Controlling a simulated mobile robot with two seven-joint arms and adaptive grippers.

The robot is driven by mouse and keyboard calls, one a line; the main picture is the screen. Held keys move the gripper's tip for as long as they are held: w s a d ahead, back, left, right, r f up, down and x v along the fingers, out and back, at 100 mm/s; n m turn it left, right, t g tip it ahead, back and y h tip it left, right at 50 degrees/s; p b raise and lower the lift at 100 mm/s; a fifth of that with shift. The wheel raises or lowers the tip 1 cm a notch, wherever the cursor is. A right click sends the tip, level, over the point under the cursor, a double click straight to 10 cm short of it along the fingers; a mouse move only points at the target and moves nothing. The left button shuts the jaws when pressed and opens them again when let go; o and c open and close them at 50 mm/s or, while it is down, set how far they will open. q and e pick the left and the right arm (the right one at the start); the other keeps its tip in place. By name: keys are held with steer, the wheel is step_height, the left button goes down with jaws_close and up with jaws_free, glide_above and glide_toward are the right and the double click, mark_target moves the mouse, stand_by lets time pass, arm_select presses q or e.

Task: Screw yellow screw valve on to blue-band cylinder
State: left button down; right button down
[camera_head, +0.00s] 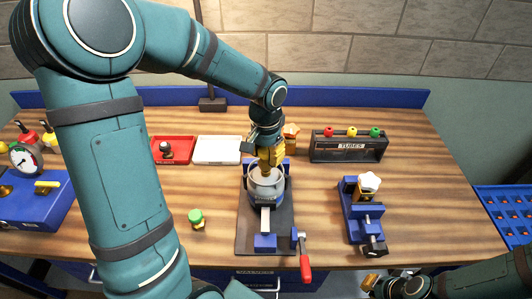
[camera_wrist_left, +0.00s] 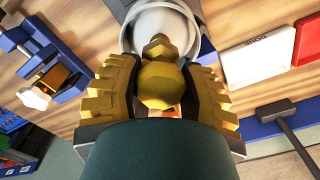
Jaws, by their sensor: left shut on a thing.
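A grey cylinder (camera_head: 264,192) stands upright in a blue clamp on a dark base plate (camera_head: 246,238); its pale rounded top also shows in the wrist view (camera_wrist_left: 190,20). My left gripper (camera_head: 270,158) is directly above the cylinder, pointing down. In the wrist view the left gripper (camera_wrist_left: 160,95) is shut on the yellow screw valve (camera_wrist_left: 160,80), whose narrow end lies over the cylinder's top. I cannot tell whether they touch. My right gripper (camera_head: 372,283) is low at the front, partly visible, away from the cylinder.
A small blue vise (camera_head: 362,220) holds a white-topped valve (camera_head: 369,182). A green-topped valve (camera_head: 196,217) stands left. Red (camera_head: 172,150) and white (camera_head: 217,150) trays and a tube rack (camera_head: 347,148) stand behind.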

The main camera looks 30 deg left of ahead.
mark_target(266, 150)
arm_select(q)
steer(key=shift+f+b, duration=1.15)
steer(key=shift+f, duration=0.3)
steer(key=shift+c, duration=2.2)
jaws_free()
steer(key=shift+r, duration=0.1)
step_height(266, 150, up, 12)
